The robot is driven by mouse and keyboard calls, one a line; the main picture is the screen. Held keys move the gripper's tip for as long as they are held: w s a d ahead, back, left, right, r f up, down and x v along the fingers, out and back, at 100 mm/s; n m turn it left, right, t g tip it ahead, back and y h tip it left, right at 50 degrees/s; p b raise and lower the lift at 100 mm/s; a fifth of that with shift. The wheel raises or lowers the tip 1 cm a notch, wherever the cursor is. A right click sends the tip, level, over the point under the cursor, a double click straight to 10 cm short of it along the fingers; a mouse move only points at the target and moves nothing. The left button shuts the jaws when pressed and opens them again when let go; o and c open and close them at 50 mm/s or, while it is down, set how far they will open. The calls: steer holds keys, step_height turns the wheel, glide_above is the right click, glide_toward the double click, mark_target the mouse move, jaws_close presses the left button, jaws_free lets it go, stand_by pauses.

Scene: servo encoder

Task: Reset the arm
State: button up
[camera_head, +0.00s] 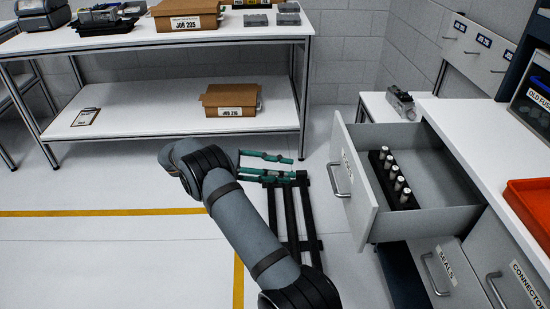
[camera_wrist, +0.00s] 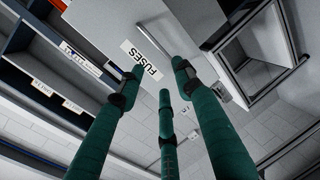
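My arm (camera_head: 240,222) reaches out over the floor in the head view, with my gripper (camera_head: 290,167) at its far end. The gripper's teal fingers point right, toward the open drawer (camera_head: 362,188), and are apart from it. In the wrist view my gripper (camera_wrist: 160,80) shows three teal fingers spread apart with nothing between them. Beyond them is the grey drawer front with an upside-down FUSES label (camera_wrist: 141,60) and a bar handle.
The open drawer holds a black rack (camera_head: 392,182) with several pale cylinders. A white counter (camera_head: 470,135) with a red tray (camera_head: 532,205) stands right. The floor left of my arm is clear.

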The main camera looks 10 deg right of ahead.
mark_target(331, 177)
steer(key=shift+d, duration=0.1)
steer(key=x, duration=1.2)
steer(key=shift+s+d, duration=0.1)
steer(key=shift+d, duration=0.15)
steer(key=shift+a, duration=0.1)
steer(key=v, duration=0.9)
stand_by(0.5)
steer(key=x, duration=0.9)
steer(key=shift+f, duration=0.1)
steer(key=shift+d, duration=0.35)
steer(key=shift+s+d, duration=0.1)
steer(key=shift+d, duration=0.45)
stand_by(1.0)
